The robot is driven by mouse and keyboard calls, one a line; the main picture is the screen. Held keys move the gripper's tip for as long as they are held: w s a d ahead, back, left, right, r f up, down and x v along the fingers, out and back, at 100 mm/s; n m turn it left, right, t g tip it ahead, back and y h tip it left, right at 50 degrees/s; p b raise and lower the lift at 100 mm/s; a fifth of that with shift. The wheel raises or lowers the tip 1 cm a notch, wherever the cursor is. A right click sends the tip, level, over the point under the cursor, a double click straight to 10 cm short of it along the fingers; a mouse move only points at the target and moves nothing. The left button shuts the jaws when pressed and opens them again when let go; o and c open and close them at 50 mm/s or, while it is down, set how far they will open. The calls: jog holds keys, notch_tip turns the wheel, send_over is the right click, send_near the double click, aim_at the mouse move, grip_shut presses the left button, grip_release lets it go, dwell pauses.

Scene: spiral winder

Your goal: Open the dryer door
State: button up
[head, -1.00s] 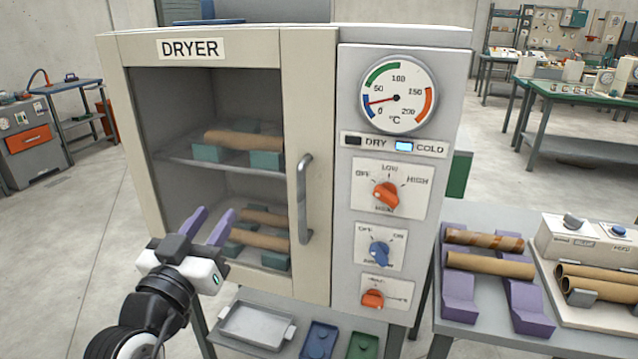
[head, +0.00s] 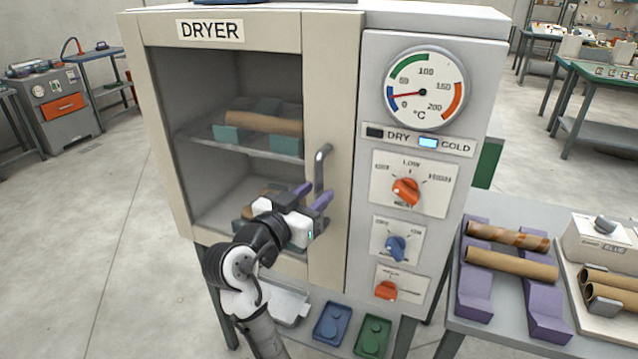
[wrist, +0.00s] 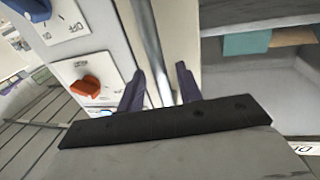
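The dryer door (head: 332,105) is a beige frame with a glass window and looks closed. Its vertical metal handle (head: 320,168) is on the right side of the frame; my gripper covers its lower part. My gripper (head: 313,192) is at the lower half of the handle, with its two purple fingers apart.
The control panel (head: 455,160) with orange and blue knobs is right of the door. Brown tubes rest on the shelves inside. A blue tray (head: 332,322) and a green tray (head: 373,335) are below. A table with tubes on purple holders (head: 474,290) stands right.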

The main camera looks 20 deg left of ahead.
jog(key=shift+x, duration=1.15)
grip_shut()
